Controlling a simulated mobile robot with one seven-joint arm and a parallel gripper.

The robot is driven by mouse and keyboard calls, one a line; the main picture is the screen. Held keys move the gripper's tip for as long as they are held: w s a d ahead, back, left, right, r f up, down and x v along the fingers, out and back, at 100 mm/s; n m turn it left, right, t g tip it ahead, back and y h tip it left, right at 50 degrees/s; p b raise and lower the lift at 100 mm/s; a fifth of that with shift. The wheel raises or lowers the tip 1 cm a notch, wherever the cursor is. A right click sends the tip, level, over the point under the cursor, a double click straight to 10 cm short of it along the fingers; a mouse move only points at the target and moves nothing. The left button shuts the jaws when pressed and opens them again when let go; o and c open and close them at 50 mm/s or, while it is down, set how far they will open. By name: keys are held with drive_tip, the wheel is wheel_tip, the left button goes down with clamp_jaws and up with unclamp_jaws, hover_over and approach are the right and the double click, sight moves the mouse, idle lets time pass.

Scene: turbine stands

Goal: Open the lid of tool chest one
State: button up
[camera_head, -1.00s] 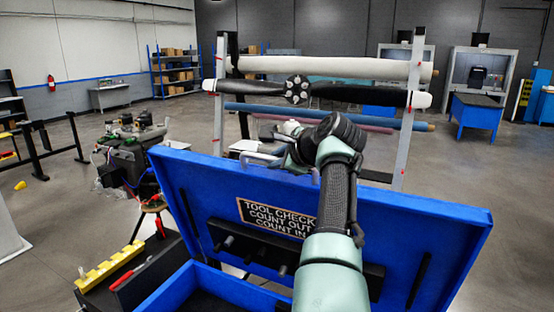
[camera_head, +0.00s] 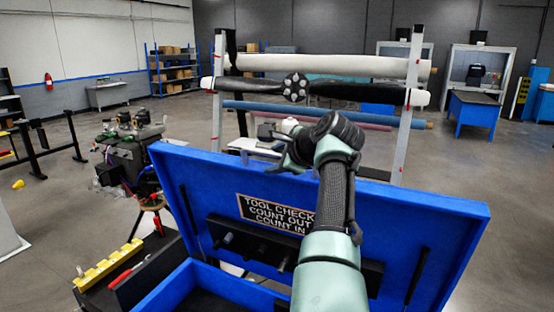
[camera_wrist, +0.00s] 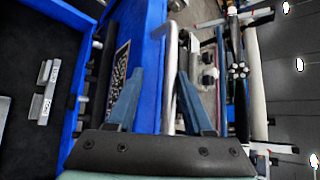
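The blue lid (camera_head: 420,235) of the tool chest stands raised. Its inner face, with the sign "TOOL CHECK COUNT OUT COUNT IN" (camera_head: 275,216), is toward me. The chest's blue box (camera_head: 185,287) shows below it. In the head view my gripper (camera_head: 278,160) is at the lid's top edge, partly hidden by my own arm. In the wrist view my gripper (camera_wrist: 158,78) has its two fingers apart. The blue lid (camera_wrist: 149,50) and a silver handle bar (camera_wrist: 170,85) lie between them. I cannot tell whether either finger touches the bar.
A rack with a propeller (camera_head: 350,90) and long rolls stands behind the lid. A dark machine (camera_head: 125,155) and a stool are at the left. A yellow holder (camera_head: 108,265) lies beside the chest. Open floor (camera_head: 495,165) is at the right.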

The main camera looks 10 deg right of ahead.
drive_tip(key=shift+s+b, duration=0.15)
drive_tip(key=shift+b, duration=0.15)
drive_tip(key=b+v, duration=0.7)
drive_tip(key=v, duration=0.5)
drive_tip(key=shift+s+d+r+b, duration=0.2)
drive_tip(key=shift+s+r+b, duration=0.05)
drive_tip(key=shift+b, duration=0.05)
